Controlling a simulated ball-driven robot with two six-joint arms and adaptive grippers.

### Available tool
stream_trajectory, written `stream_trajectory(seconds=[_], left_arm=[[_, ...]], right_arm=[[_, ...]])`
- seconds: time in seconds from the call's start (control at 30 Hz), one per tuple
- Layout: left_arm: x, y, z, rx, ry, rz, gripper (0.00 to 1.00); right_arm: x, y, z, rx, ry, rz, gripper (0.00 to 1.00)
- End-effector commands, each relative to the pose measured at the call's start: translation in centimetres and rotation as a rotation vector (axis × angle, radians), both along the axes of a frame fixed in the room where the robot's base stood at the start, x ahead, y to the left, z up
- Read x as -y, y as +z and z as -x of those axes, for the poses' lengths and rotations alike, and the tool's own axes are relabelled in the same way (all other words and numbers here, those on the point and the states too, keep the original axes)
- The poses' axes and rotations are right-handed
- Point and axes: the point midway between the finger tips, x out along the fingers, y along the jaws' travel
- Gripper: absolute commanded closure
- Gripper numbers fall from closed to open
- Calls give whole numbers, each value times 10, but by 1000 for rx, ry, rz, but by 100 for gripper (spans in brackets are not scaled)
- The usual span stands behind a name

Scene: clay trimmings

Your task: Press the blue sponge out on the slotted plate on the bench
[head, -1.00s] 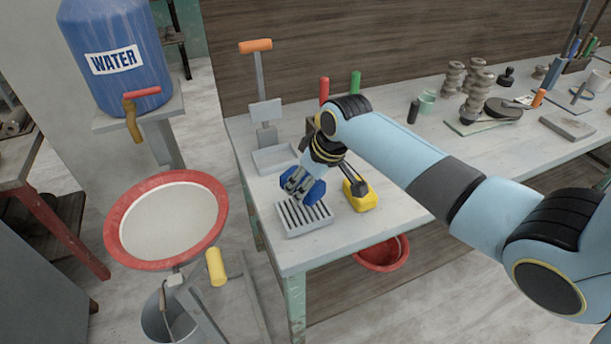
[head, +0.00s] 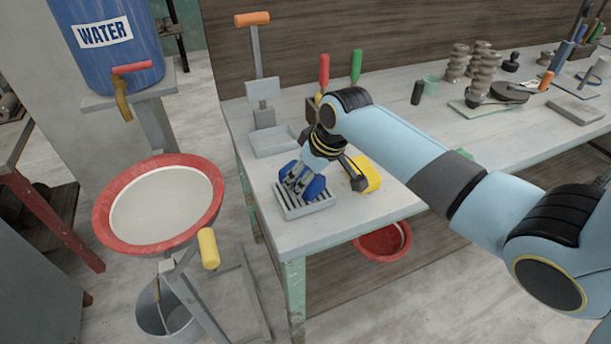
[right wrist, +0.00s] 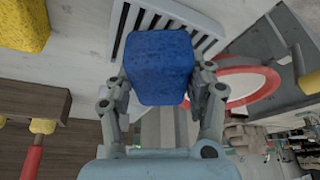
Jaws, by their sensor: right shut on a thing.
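The blue sponge (right wrist: 160,66) is between the fingers of my right gripper (head: 300,184), which is shut on it. In the head view the sponge (head: 315,187) shows beside the fingers, over the slotted plate (head: 293,213) near the bench's front left corner. In the right wrist view the slotted plate (right wrist: 203,40) lies behind the sponge, its dark slots showing on both sides of it. I cannot tell whether the sponge touches the plate. My left gripper is not in view.
A yellow sponge (head: 371,174) lies just right of the plate on the bench (head: 345,218). A grey tray (head: 273,142) with an orange-handled press stands behind. A red-rimmed basin (head: 112,232) stands left of the bench. The bench's front right corner is clear.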

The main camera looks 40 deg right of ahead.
Motion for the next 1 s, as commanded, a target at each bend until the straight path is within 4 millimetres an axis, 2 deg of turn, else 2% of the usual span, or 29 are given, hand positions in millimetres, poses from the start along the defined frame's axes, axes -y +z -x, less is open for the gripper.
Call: stream_trajectory(seconds=[1.0], left_arm=[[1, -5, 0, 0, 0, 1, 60]], right_arm=[[0, -9, 0, 0, 0, 0, 72]])
